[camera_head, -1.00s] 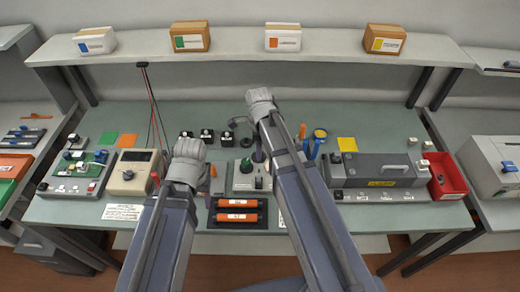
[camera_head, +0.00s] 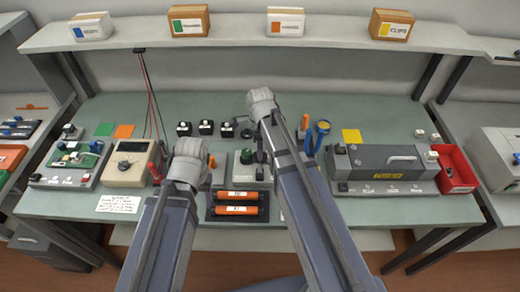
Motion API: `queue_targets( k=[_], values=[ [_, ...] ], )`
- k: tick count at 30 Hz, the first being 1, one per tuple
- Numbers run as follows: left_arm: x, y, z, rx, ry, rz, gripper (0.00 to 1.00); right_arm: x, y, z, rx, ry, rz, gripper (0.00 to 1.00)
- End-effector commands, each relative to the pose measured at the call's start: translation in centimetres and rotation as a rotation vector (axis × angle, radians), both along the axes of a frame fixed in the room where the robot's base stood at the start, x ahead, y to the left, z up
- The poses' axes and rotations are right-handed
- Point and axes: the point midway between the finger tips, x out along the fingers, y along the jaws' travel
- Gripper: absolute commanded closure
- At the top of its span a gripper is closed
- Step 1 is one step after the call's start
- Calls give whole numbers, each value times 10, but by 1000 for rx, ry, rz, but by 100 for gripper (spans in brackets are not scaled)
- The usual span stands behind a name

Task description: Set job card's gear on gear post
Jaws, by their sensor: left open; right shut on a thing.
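My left gripper (camera_head: 212,163) is largely hidden by its wrist at the left middle of the bench; it is open. My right gripper (camera_head: 261,150) points down beside its arm, near the centre. It is shut on a small dark part (camera_head: 246,132), perhaps a gear; arm and wrist hide most of it, so its shape is unclear. A grey unit with a green knob (camera_head: 246,157) stands just below; I cannot make out the gear post on it. A white card with writing (camera_head: 119,203), perhaps the job card, lies at the front left.
Several small black blocks with white labels (camera_head: 205,128) stand behind the grippers. Orange cylinders in a dark tray (camera_head: 238,219) lie in front. A meter (camera_head: 130,162) stands left, a long grey machine (camera_head: 385,168) and a red bin (camera_head: 456,168) right.

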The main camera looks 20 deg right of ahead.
Motion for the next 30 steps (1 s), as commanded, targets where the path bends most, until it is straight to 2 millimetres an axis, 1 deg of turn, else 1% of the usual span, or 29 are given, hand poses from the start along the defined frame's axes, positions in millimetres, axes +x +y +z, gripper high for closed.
queue_targets(
  k=[1, 3, 15, 30],
  values=[
    [0, 0, -6, 0, 0, 0, 43, 0, 0, -6, 0, 0, 0, 100],
    [0, 0, -10, 0, 0, 0, 43, 0, 0, -10, 0, 0, 0, 100],
    [0, 0, -30, 0, 0, 0, 43, 0, 0, -30, 0, 0, 0, 100],
    [0, 0, -31, 0, 0, 0, 43, 0, 0, -31, 0, 0, 0, 100]
  ],
)
